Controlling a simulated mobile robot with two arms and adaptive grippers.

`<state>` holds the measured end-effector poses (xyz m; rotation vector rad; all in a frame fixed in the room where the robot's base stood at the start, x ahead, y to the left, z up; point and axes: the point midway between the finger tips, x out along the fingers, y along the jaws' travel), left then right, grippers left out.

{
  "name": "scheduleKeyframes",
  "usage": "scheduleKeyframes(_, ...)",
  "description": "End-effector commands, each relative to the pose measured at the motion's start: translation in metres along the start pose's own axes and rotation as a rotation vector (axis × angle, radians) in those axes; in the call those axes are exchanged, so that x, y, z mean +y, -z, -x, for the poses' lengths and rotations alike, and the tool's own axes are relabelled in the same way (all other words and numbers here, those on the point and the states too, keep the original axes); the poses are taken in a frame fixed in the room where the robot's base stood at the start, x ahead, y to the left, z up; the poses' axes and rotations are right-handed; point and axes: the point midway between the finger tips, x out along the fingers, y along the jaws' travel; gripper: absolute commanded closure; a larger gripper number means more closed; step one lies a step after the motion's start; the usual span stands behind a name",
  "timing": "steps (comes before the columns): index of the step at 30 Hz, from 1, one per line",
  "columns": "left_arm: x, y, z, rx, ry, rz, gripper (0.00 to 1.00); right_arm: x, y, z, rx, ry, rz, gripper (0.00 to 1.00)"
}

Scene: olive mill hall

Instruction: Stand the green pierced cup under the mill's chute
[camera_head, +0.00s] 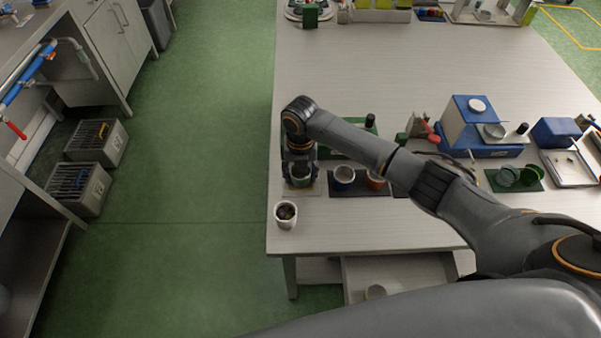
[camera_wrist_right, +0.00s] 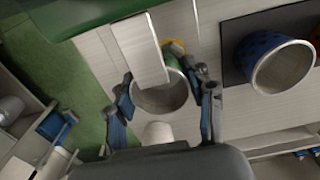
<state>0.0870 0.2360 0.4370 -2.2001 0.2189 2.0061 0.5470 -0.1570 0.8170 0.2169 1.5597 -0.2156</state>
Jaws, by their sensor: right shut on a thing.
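My right gripper (camera_head: 300,168) is shut on a green cup (camera_head: 301,182) at the left part of the table. In the right wrist view the cup (camera_wrist_right: 163,104) sits between the two fingers, its round mouth facing the camera. Whether its wall is pierced is hard to see. A pale flat chute (camera_wrist_right: 143,50) reaches over the cup's far rim in that view. A green body, seemingly the mill (camera_wrist_right: 88,12), is at the top left there; my arm partly hides it in the head view. Whether the cup touches the surface below cannot be told. My left gripper is out of view.
A blue cup (camera_head: 344,178) and a reddish cup (camera_head: 376,181) stand on a dark mat right of my gripper. A white cup (camera_head: 286,214) with dark contents stands near the front-left corner. A blue machine (camera_head: 468,124) and green cups (camera_head: 508,177) are farther right.

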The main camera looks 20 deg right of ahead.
Motion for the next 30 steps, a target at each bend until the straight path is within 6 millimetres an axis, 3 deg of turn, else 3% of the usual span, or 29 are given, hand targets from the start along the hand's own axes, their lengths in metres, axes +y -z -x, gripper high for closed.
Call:
scheduleKeyframes(13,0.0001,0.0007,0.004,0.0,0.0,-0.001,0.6,-0.0007,0.0002,-0.0011,0.0,0.001,0.0,0.67)
scheduleKeyframes(14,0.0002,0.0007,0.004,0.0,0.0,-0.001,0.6,-0.0007,0.0002,-0.0011,0.0,0.001,0.0,0.45)
scheduleKeyframes(18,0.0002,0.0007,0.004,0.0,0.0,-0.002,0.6,-0.0006,0.0002,-0.001,0.0,0.0,0.0,0.2)
scheduleKeyframes(25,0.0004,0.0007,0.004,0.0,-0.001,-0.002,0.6,-0.0006,0.0002,-0.001,0.0,0.0,0.0,0.2)
scheduleKeyframes(27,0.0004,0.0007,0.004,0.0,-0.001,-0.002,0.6,-0.0007,0.0003,-0.0012,0.0,0.001,0.0,0.06)
scheduleKeyframes(30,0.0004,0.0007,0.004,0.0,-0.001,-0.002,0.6,-0.0007,0.0003,-0.0012,0.0,0.001,0.0,0.05)
